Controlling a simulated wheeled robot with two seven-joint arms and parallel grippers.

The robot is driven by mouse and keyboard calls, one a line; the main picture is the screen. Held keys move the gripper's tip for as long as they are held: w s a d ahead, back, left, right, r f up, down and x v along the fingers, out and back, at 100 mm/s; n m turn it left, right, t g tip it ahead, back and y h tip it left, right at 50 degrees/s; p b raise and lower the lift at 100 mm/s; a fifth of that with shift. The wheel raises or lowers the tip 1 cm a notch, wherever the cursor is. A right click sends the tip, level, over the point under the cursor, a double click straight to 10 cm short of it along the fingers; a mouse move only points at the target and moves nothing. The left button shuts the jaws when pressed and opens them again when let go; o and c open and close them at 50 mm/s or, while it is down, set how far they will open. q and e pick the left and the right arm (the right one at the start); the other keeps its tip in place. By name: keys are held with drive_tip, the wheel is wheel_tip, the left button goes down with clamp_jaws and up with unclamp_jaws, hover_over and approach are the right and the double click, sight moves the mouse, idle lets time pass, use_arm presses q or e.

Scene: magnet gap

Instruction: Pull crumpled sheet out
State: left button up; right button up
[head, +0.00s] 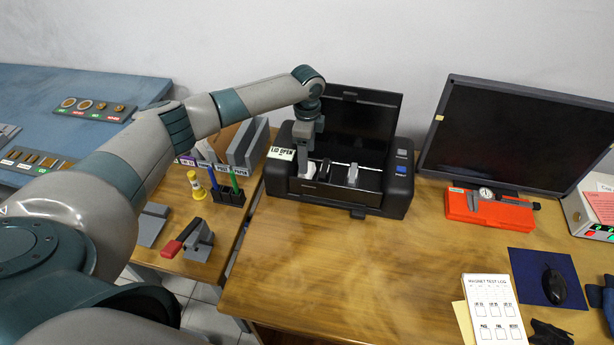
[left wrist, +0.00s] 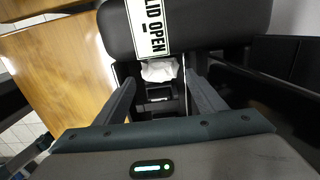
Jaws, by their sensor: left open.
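The black printer (head: 398,190) stands at the back of the wooden desk with its lid (head: 365,118) raised. The crumpled sheet (left wrist: 159,70) is a small white wad inside the printer, near the wall with the "LID OPEN" label (left wrist: 150,25). In the head view the white sheet (head: 307,170) shows at the left of the opening. My left gripper (head: 308,167) points down into the opening. In the left wrist view its fingers (left wrist: 160,82) are apart, one on each side of the sheet's line, with no clear contact. My right gripper is not in view.
A clear whitish piece (head: 352,174) stands in the printer opening, right of the gripper. A monitor (head: 520,135) and a red case with a caliper (head: 488,209) are to the right. A pen holder (head: 230,194) stands left. The desk front (head: 350,265) is clear.

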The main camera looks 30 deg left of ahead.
use_arm(q)
wheel_tip(320, 180, down, 2)
drive_tip(key=shift+f+b, duration=0.15)
drive_tip(key=shift+b, duration=0.5)
drive_tip(key=shift+f+b, duration=0.3)
drive_tip(key=shift+f, duration=0.8)
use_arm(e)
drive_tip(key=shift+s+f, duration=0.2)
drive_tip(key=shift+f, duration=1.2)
use_arm(q)
drive_tip(key=c, duration=0.4)
drive_tip(key=shift+c, duration=0.3)
drive_tip(key=shift+r, duration=0.1)
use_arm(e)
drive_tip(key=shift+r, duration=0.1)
use_arm(q)
wheel_tip(320, 180, up, 10)
drive_tip(key=p, duration=0.9)
drive_tip(key=shift+p, duration=0.35)
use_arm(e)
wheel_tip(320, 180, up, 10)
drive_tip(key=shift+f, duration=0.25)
